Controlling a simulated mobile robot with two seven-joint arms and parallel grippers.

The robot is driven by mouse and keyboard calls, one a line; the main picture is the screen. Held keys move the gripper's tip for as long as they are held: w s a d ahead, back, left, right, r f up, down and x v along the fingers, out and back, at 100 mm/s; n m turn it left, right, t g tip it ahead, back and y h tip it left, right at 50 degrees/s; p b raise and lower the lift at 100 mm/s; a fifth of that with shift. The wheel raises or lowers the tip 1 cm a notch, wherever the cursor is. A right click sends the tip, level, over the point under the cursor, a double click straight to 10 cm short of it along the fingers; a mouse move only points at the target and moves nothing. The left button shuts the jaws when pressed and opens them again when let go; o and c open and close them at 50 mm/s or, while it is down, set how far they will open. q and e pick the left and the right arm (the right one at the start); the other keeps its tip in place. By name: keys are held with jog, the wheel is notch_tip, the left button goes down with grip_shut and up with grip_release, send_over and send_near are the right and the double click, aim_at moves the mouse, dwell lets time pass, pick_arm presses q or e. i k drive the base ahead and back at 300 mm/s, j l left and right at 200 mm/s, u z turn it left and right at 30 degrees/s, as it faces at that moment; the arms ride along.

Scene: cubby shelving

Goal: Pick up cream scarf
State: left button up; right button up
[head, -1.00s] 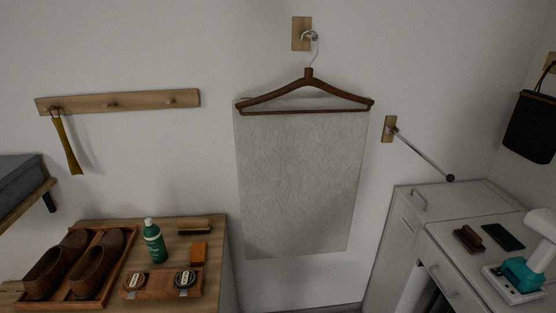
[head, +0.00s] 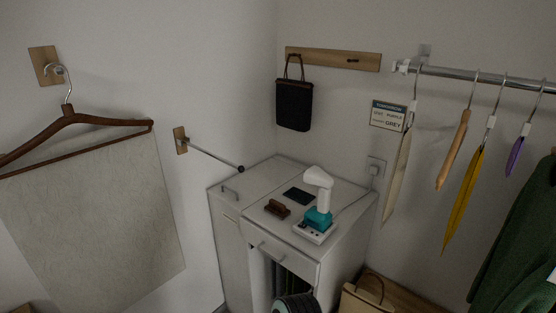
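A narrow cream cloth (head: 398,178), which looks like the cream scarf, hangs from a hook on the metal rail at the right. Beside it hang a tan-orange piece (head: 453,150), a yellow piece (head: 463,200) and a purple piece (head: 516,156), each on its own hook. A large pale grey-cream cloth (head: 95,215) hangs below a brown wooden hanger (head: 75,120) on the left wall. Neither of my grippers can be made out in the head view.
A white cabinet (head: 240,188) stands in the corner, with a white and teal device (head: 318,205), a brush (head: 277,208) and a dark flat item (head: 299,195) on top. A rod (head: 215,154) juts from the wall. A black bag (head: 294,105) hangs behind. A green garment (head: 520,245) hangs at right.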

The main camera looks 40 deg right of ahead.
aim_at(398, 167)
jog(key=z, duration=0.45)
jog(key=l+z, duration=0.1)
jog(key=z, duration=0.85)
jog(key=l+z, duration=0.1)
jog(key=z, duration=0.8)
jog(key=u, duration=1.6)
jog(key=z, duration=1.6)
